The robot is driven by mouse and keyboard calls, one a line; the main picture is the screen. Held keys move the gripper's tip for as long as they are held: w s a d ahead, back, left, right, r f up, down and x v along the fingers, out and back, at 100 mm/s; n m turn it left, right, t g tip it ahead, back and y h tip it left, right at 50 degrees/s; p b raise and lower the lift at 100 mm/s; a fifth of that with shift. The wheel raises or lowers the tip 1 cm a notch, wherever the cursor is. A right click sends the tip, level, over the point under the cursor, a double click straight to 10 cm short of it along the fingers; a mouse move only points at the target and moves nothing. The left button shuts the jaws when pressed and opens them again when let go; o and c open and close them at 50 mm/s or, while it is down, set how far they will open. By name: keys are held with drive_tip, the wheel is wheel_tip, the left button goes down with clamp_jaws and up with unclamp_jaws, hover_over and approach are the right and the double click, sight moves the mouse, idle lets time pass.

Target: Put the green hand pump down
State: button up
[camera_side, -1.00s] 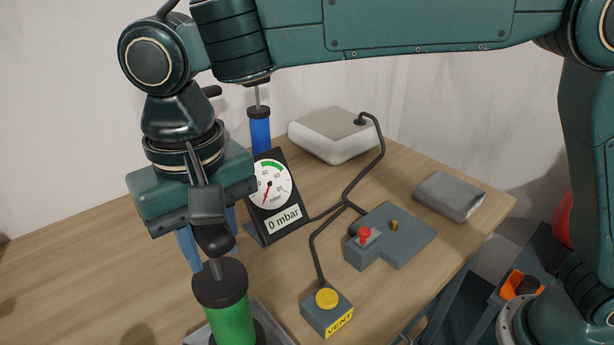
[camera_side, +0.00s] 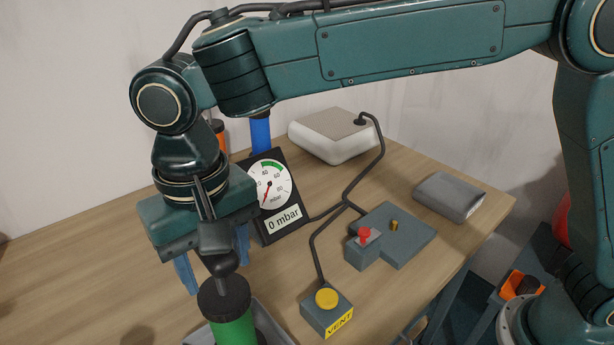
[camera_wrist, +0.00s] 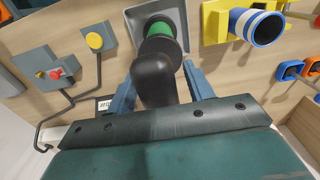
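The green hand pump (camera_side: 233,330) is upright at the bottom edge of the side view, with a black cap and a thin rod up to its black handle (camera_side: 217,245). It also shows in the wrist view (camera_wrist: 160,30). It stands in or over a grey tray (camera_side: 272,325); its base is out of sight, so I cannot tell whether it touches. My gripper (camera_side: 213,258) is above the pump, its blue fingers spread on either side of the handle. The wrist view shows gaps between the handle and both fingers (camera_wrist: 160,85).
A gauge (camera_side: 272,195) reading 0 mbar stands behind my gripper, with a blue pump (camera_side: 260,135) beyond. A vent box (camera_side: 326,308), a red-switch box (camera_side: 365,245) and hoses lie to the right. The wrist view shows a yellow holder with a blue cylinder (camera_wrist: 260,25) beside the tray.

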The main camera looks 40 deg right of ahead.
drive_tip(key=shift+r, duration=0.1)
wheel_tip(320, 180, up, 12)
drive_tip(key=shift+f, duration=0.15)
drive_tip(key=shift+r, duration=0.2)
idle(0.6)
drive_tip(key=shift+d, duration=0.1)
idle(0.4)
drive_tip(key=shift+d+r, duration=0.15)
drive_tip(key=shift+d, duration=0.05)
drive_tip(key=s+d+r+t+y, duration=0.1)
drive_tip(key=s+d, duration=0.1)
drive_tip(key=d, duration=0.9)
drive_tip(key=s+d+r+t, duration=0.1)
drive_tip(key=d+t, duration=0.1)
drive_tip(key=d, duration=1)
drive_tip(key=s+d+f+t+h, duration=0.1)
drive_tip(key=s+d+f+t, duration=0.1)
drive_tip(key=s+d+f, duration=0.8)
drive_tip(key=s+d, duration=0.3)
drive_tip(key=shift+d+f+t, duration=0.15)
drive_tip(key=shift+d+t, duration=0.05)
drive_tip(key=shift+t, duration=0.1)
